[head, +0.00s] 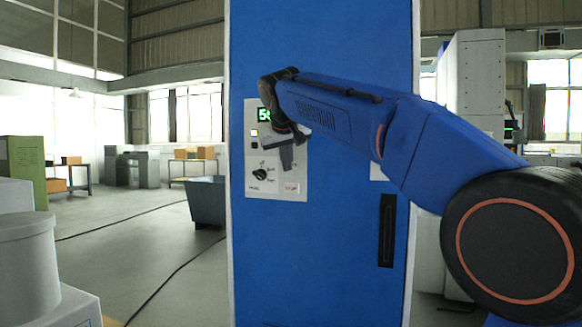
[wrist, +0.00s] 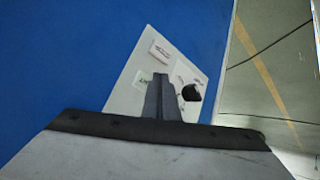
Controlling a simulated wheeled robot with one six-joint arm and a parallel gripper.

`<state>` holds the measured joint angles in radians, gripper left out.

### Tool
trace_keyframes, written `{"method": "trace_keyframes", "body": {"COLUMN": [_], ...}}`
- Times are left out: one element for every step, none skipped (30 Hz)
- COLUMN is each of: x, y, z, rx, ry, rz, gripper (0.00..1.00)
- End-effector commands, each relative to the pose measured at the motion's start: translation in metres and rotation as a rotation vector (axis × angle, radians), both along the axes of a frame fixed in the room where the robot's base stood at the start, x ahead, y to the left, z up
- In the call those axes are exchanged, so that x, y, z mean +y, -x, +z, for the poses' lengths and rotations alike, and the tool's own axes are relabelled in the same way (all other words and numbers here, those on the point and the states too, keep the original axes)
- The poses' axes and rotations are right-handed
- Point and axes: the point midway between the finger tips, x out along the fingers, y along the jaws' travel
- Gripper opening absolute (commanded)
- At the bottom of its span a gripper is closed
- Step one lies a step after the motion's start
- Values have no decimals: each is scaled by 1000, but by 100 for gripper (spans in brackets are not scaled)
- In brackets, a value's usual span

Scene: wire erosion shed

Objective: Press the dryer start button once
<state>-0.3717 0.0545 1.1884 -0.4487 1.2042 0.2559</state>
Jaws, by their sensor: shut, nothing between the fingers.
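The dryer is a tall blue cabinet (head: 330,240) with a pale grey control panel (head: 284,192) on its front. The panel has a green digital display (head: 264,115), partly covered by my arm, a small pale yellow square (head: 254,133), a dark square (head: 254,145) and a black rotary knob (head: 260,174). I cannot tell which part is the start button; it may be hidden. My gripper (head: 288,167) is shut and empty in front of the panel's right half. In the wrist view its fingers (wrist: 162,80) overlap the panel, beside the knob (wrist: 190,92); contact cannot be told.
A black vertical handle (head: 387,230) is on the cabinet's lower right. A blue-grey bin (head: 206,203) stands left of the cabinet. A green cabinet (head: 27,172) is at the far left. Cables lie on the open floor between them.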

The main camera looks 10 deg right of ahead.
Motion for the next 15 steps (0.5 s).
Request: {"method": "trace_keyframes", "body": {"x": [0,0,0,1,1,2,3,4,6,7,8,10,11,12,13], "y": [0,0,0,1,2,3,5,6,9,11,13,15,17,19,22], "z": [0,0,0,0,0,0,1,1,1,1,1,0,0,0,0], "rx": [0,0,0,0,0,-1,-1,-1,0,0,0,0,0,-1,0], "ry": [0,0,0,0,0,0,0,0,0,0,0,1,1,1,1], "rz": [0,0,0,0,0,2,2,2,3,3,3,2,2,2,2], "gripper": [0,0,0,0,0,0,0,0,0,0,0,0,0,0,0]}}
